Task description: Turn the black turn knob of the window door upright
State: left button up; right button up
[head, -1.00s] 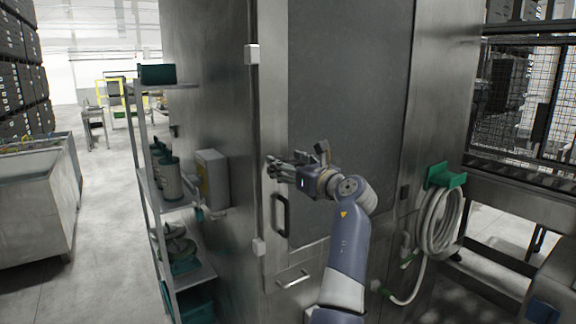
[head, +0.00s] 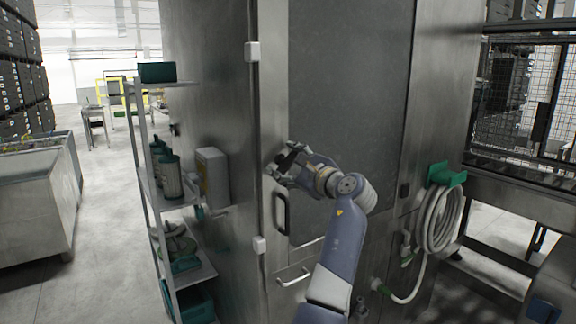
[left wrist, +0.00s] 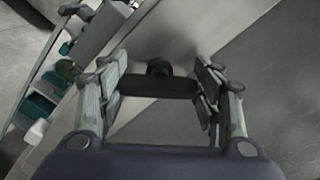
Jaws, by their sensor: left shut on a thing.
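The black turn knob (left wrist: 158,87) shows in the left wrist view as a dark bar on a round spindle, lying between the two fingers of my left gripper (left wrist: 160,90). The fingers are shut on its ends. The bar lies slantwise to the door's long edges there. In the head view my left gripper (head: 277,172) is at the left edge strip of the tall steel window door (head: 272,120), beside its dark window pane (head: 345,110). There the knob is mostly hidden by the gripper. My right gripper is not in view.
A black door handle (head: 281,214) is just below the gripper. A steel bar handle (head: 293,277) is lower down. A grey box (head: 212,178) and a loaded shelf rack (head: 148,190) stand left. A coiled hose (head: 440,222) hangs right. The floor at left is partly clear.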

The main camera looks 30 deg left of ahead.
pick_arm(q)
jog(key=n+b, duration=0.3)
jog(key=n, duration=0.3)
jog(key=shift+f, duration=0.15)
jog(key=n+b, duration=0.1)
jog(key=n, duration=0.1)
jog(key=shift+n, duration=0.7)
jog(key=shift+r, duration=0.2)
jog(key=o, duration=1)
jog(key=shift+o, duration=0.3)
jog(key=shift+w+a+f, duration=0.1)
jog(key=shift+a+f, duration=0.05)
jog(key=v, duration=1.2)
